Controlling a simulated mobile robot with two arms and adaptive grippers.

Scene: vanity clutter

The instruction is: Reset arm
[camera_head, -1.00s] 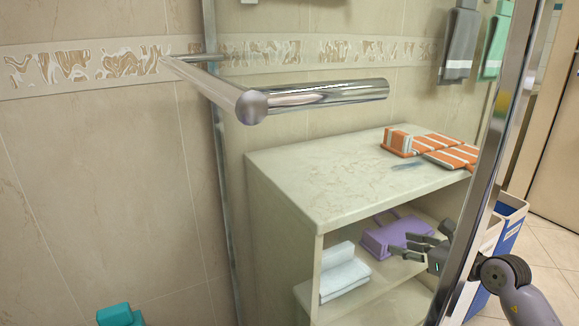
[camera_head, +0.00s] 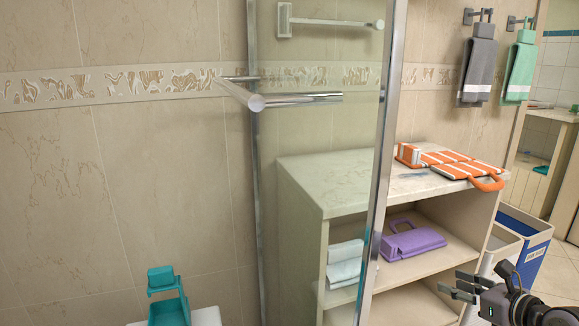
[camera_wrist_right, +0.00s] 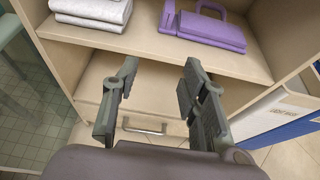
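My right gripper (camera_head: 463,288) is at the lower right of the head view, in front of the cabinet and clear of it. In the right wrist view its two fingers (camera_wrist_right: 158,100) are spread apart with nothing between them. The purple bag (camera_head: 410,241) lies on the cabinet's upper inner shelf; it also shows at the top of the right wrist view (camera_wrist_right: 207,28). White folded towels (camera_head: 345,264) lie left of it on that shelf. My left gripper is in neither view.
An orange striped bag (camera_head: 452,165) lies on the cabinet top (camera_head: 330,187). A glass panel with a metal post (camera_head: 382,150) stands in front of the cabinet. Blue-and-white bins (camera_head: 533,255) stand right of it. A teal object (camera_head: 168,300) is at the lower left.

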